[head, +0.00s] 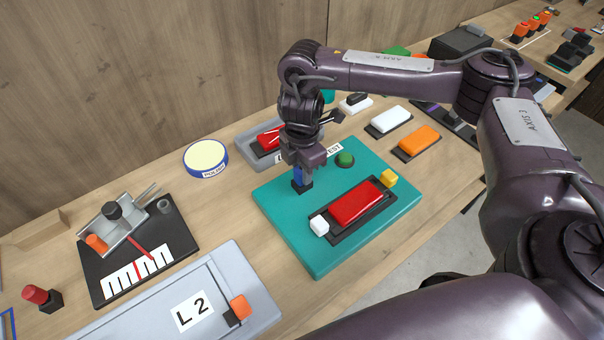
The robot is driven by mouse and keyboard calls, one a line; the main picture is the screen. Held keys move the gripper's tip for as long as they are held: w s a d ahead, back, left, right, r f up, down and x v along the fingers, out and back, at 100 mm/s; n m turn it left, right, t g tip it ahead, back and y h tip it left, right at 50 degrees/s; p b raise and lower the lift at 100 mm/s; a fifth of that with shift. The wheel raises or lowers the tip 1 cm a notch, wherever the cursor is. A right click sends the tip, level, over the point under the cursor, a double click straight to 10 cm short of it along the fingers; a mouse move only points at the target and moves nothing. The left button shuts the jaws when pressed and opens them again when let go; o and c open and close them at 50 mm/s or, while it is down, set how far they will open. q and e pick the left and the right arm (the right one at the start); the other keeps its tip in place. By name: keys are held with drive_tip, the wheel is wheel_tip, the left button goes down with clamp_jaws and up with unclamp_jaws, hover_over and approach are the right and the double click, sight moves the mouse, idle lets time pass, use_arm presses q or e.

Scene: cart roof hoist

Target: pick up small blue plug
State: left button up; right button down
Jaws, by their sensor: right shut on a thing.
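The small blue plug (299,175) is at the left part of the teal board, upright, with a dark base (301,187) around its lower end. My right gripper (300,165) points down over it and is shut on it. The gripper hides the plug's upper part. I cannot tell whether the plug still touches the dark base. My left gripper is not in view.
A grey tray (246,151) with a red item stands behind. A round blue-rimmed dish (205,158) is left.

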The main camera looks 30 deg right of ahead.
drive_tip(key=shift+w+r, duration=0.1)
drive_tip(key=shift+r, duration=0.5)
wheel_tip(320, 180, up, 19)
drive_tip(key=p, duration=0.3)
drive_tip(key=shift+p, duration=0.35)
drive_tip(key=shift+f+p, duration=0.1)
drive_tip(key=shift+p, duration=0.25)
